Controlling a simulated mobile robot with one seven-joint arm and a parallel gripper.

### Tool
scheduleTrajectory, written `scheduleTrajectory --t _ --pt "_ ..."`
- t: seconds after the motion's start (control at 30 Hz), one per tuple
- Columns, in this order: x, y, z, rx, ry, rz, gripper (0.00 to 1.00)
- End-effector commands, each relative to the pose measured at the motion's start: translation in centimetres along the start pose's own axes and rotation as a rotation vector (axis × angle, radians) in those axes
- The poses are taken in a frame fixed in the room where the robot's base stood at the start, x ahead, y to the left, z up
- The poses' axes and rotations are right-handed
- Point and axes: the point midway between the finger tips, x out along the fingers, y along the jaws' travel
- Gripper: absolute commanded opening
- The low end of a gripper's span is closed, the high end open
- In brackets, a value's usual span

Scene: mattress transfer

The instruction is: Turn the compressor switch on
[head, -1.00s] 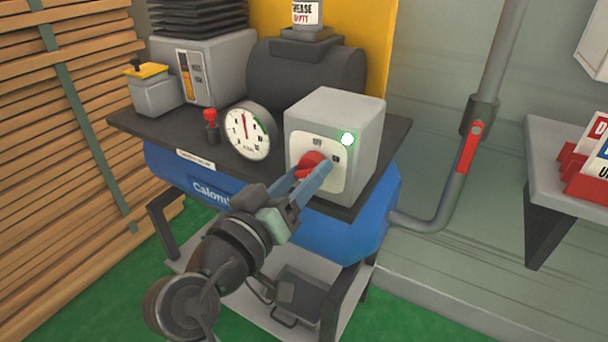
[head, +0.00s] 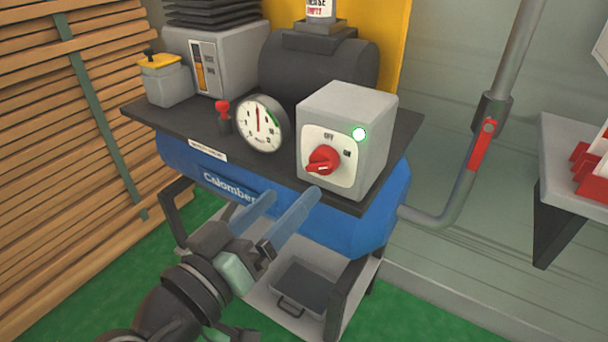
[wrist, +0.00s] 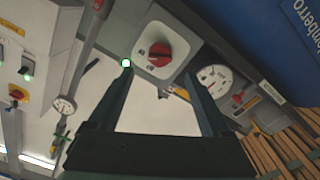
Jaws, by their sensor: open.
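The compressor switch is a red rotary knob (head: 324,159) on a white plate with OFF and ON marks, on the front of a grey box (head: 347,105). The knob also shows in the wrist view (wrist: 159,53), beyond my fingers. My gripper (head: 287,206) is open and empty, with its two blue-grey fingers apart, below and left of the knob and not touching it. The blue compressor tank (head: 330,222) lies under the black top.
A round pressure gauge (head: 261,124) and a small red valve knob (head: 223,112) stand left of the switch box. A pipe with a red lever (head: 481,144) rises on the right. Wooden slats (head: 60,150) border the left. A shelf with red holders (head: 575,170) is at the right.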

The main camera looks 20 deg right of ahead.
Motion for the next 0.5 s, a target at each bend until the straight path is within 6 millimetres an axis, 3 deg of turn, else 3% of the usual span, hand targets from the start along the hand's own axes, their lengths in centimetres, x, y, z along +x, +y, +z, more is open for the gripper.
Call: scheduleTrajectory --t 0.2,0.5 --pt "-3.6 -0.1 -0.1 -0.001 0.001 -0.003 0.82" --pt "-4.8 0.0 0.0 0.000 0.000 0.000 0.82"
